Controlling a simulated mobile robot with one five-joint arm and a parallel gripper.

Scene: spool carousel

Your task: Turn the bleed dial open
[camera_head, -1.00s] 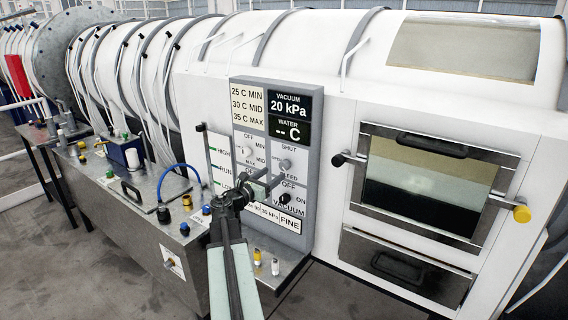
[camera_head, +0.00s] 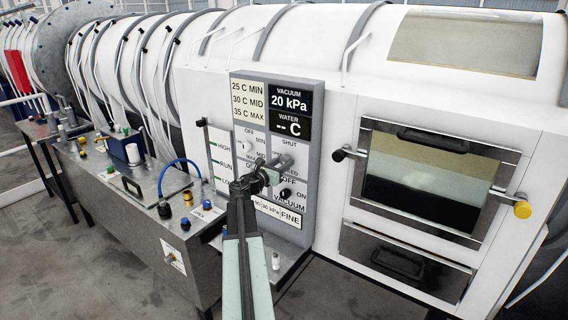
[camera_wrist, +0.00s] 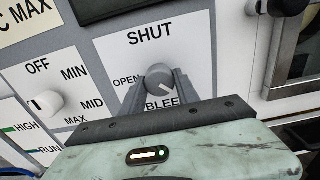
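The bleed dial (camera_wrist: 158,73) is a round grey knob on a white plate marked SHUT above, OPEN at left and BLEED below. A pale pointer line on its face slants toward the lower right. In the head view the dial (camera_head: 287,161) sits on the grey control panel, right at my gripper's tips. My gripper (camera_wrist: 160,88) has one finger on each side of the dial, seemingly open around it; whether the fingers touch it is hard to see. In the head view my gripper (camera_head: 273,168) covers part of the panel's lower middle.
Left of the dial is a white OFF/MIN/MID/MAX knob (camera_wrist: 46,103). Below is a black vacuum knob (camera_head: 285,193). A display (camera_head: 290,106) reads 20 kPa. A hatch (camera_head: 420,185) with protruding handles stands at right. A metal bench (camera_head: 135,215) stands at left.

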